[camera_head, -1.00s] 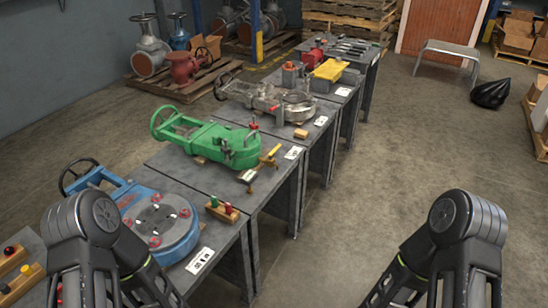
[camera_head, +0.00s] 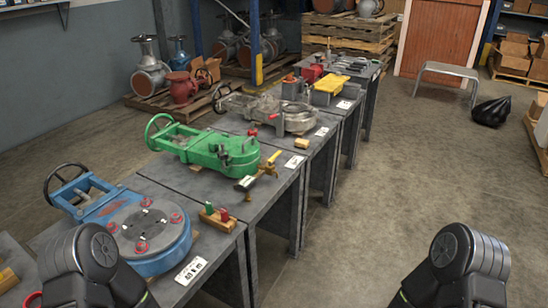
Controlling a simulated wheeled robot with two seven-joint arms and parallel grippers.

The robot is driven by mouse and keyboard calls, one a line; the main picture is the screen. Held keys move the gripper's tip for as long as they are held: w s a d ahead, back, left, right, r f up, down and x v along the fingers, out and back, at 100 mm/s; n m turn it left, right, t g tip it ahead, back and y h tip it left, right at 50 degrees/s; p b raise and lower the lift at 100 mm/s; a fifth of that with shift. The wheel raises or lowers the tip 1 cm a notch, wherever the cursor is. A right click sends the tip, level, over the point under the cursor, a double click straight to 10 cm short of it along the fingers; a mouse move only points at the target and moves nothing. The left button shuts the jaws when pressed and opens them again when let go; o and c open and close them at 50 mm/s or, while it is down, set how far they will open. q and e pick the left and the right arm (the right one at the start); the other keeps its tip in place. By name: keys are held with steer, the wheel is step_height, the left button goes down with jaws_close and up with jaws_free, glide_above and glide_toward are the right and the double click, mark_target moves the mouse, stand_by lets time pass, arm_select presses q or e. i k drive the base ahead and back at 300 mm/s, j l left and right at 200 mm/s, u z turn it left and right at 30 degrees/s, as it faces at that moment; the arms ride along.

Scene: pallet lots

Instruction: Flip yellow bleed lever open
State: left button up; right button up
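A small brass valve (camera_head: 257,176) with a yellow lever (camera_head: 273,157) lies on the grey table beside the green gate valve (camera_head: 215,149), at its right end. The yellow lever sticks up at a slant; whether it is open or closed is too small to tell. The small valve has a pale body end toward the front left. My two grippers are outside the picture. Only dark upper links of my left and right arms show at the bottom corners, well apart from the yellow lever.
A blue valve (camera_head: 150,232) with a handwheel and a wooden block (camera_head: 217,219) with green and red buttons are on the nearer table. A grey metal valve (camera_head: 285,112) and yellow tray (camera_head: 335,77) are farther back.

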mark_target(269, 162)
steer(key=i+l+z, duration=0.15)
steer(key=i, duration=0.3)
steer(key=i+l+z, duration=0.15)
steer(key=i, duration=0.3)
steer(key=i+l+z, duration=0.15)
steer(key=i, duration=0.35)
steer(key=l, duration=0.1)
